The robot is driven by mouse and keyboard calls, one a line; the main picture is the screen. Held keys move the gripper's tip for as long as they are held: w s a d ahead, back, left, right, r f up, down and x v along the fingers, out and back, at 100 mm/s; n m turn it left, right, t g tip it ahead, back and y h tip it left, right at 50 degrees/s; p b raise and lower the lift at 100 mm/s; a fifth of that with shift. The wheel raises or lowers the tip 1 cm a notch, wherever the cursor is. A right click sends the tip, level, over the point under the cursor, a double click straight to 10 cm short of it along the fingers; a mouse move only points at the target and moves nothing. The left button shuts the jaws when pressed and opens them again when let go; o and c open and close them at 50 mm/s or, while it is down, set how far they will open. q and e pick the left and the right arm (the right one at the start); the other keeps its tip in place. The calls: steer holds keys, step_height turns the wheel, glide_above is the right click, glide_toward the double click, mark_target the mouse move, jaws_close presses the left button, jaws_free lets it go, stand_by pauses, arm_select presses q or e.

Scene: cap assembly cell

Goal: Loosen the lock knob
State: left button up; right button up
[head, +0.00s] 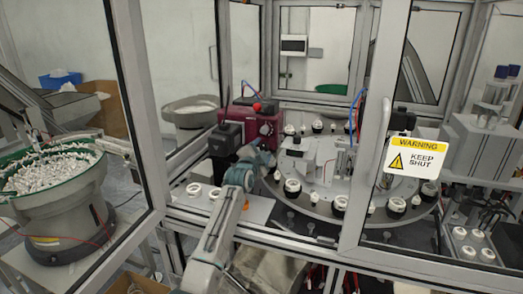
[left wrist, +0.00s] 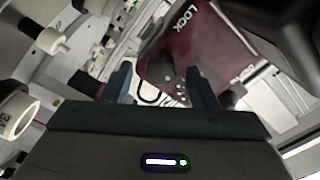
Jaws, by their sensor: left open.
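The maroon machine block (head: 264,124) stands left of the round dial table, and a red ball-shaped knob (head: 257,106) shows at its top. In the left wrist view the maroon block (left wrist: 195,45) carries a white LOCK label (left wrist: 181,26). My left gripper (head: 252,153) is in front of this block, at its lower side in the head view. Small dark spots show on the block beyond the fingers. I cannot make out the lock knob for certain. My right gripper is out of view.
The dial table (head: 320,190) carries several white and black caps. A grey-framed glass door with a warning sign (head: 414,158) stands at the right. A bowl feeder (head: 50,185) is at the far left. A dark block (head: 224,139) is close to my left gripper.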

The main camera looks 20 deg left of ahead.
arm_select(q)
steer(key=c, duration=1)
steer(key=shift+o, duration=0.2)
